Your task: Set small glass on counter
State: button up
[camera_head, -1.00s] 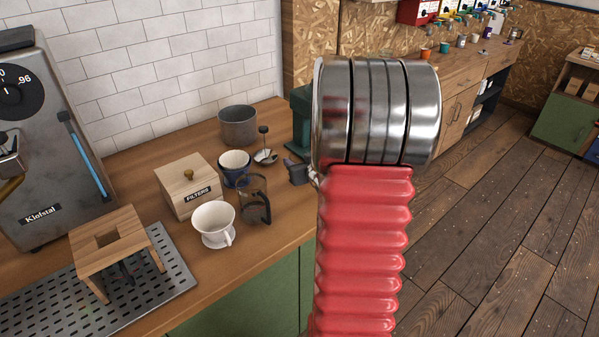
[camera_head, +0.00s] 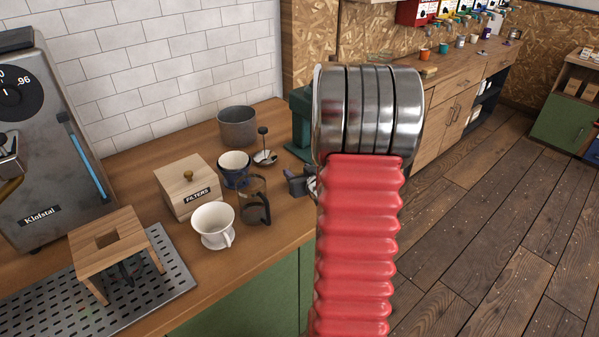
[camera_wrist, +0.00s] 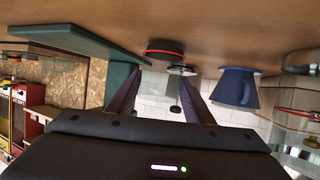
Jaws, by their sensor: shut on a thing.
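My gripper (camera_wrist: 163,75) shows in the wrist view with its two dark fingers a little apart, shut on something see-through. I take it for the small glass, but its outline is too faint to make out. In the head view my gripper (camera_head: 297,182) is low beside my red arm, near the counter's right end, and what it holds is hidden or too small to tell. The wooden counter (camera_head: 270,235) shows its top around the brewing things. The wrist view is upside down, with the counter top (camera_wrist: 210,20) along its upper side. I cannot tell whether the held thing touches it.
The front strip is bare.

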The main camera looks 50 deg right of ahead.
jog(key=shift+f, duration=0.1)
jog(key=o, duration=1.2)
jog(key=shift+o, duration=0.2)
jog(key=shift+s+r, duration=0.15)
jog(key=shift+r, duration=0.05)
jog(key=v, duration=1.1)
jog(key=shift+s+a, duration=0.2)
jog(key=shift+s, duration=0.1)
